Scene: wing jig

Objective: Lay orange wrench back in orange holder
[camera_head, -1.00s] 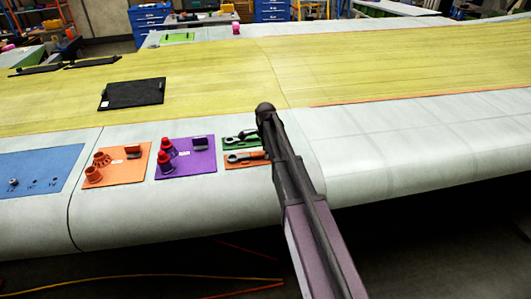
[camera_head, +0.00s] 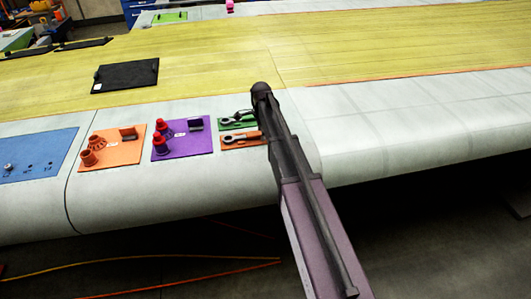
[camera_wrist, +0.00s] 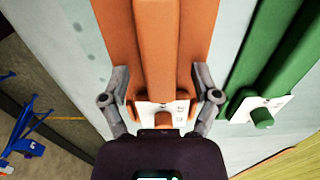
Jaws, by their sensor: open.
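The orange holder (camera_head: 230,147) is a small flat mat at the wing's near edge, partly hidden by my arm. Whether the wrench is fully seated, I cannot tell.
A green holder (camera_wrist: 265,60) with a green-handled tool lies just beside the orange one. Purple (camera_head: 182,140) and orange (camera_head: 125,158) mats with red and orange parts, and a blue mat (camera_head: 35,155), lie to the left. The wing surface to the right is clear.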

